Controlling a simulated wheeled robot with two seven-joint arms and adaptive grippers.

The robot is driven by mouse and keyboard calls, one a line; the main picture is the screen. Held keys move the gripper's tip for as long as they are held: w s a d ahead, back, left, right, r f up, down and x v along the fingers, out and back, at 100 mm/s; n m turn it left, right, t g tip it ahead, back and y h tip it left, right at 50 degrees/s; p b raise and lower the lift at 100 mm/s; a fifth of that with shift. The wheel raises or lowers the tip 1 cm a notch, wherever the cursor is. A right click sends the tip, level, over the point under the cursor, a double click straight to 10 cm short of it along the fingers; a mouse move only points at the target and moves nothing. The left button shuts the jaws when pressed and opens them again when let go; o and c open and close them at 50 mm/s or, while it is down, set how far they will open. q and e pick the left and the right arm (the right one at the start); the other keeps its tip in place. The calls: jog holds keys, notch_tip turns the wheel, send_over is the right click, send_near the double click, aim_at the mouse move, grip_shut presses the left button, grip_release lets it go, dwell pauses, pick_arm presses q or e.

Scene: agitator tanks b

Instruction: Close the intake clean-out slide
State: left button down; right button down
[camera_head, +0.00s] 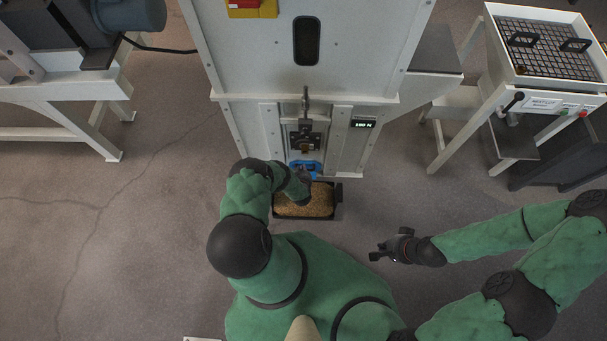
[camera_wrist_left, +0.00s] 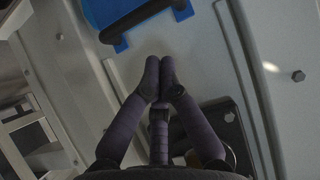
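The intake clean-out slide appears to be the blue plate (camera_head: 306,163) low on the front of the white machine housing. In the left wrist view the blue plate (camera_wrist_left: 96,14) shows at the top edge with a black handle bar (camera_wrist_left: 140,20) across it. My left gripper (camera_wrist_left: 160,75) has its fingertips together, with nothing between them, a little below the handle and apart from it. In the head view my left gripper (camera_head: 306,178) is just in front of the blue plate and partly hides it. My right gripper (camera_head: 377,251) hangs clear to the right, too small to read.
A black bin of grain (camera_head: 312,204) stands on the floor under my left gripper. The white housing (camera_head: 350,60) carries a small lit display (camera_head: 363,122). A screened table (camera_head: 545,50) stands at the right. The floor at left is free.

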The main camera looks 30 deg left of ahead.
pick_arm(q)
jog(key=p+v, duration=0.5)
jog(key=v, duration=0.5)
jog(key=shift+r, duration=0.2)
jog(key=w+d+r+m+g+h, duration=0.25)
jog(key=d+r+h, duration=0.35)
jog(key=d+r, duration=0.65)
jog(key=s+d+r+g+h, duration=0.2)
jog(key=s+d+r+g, duration=0.1)
jog(key=s+r, duration=0.5)
jog(key=s+d+r+m+g+h, duration=0.1)
jog(key=s+d+r+g, duration=0.2)
jog(key=s+r, duration=0.6)
notch_tip(320, 180, up, 4)
jog(key=d, duration=0.2)
jog(key=shift+s+d+g+h, duration=0.2)
jog(key=shift+d+g+h, duration=0.15)
jog(key=shift+d+h, duration=0.05)
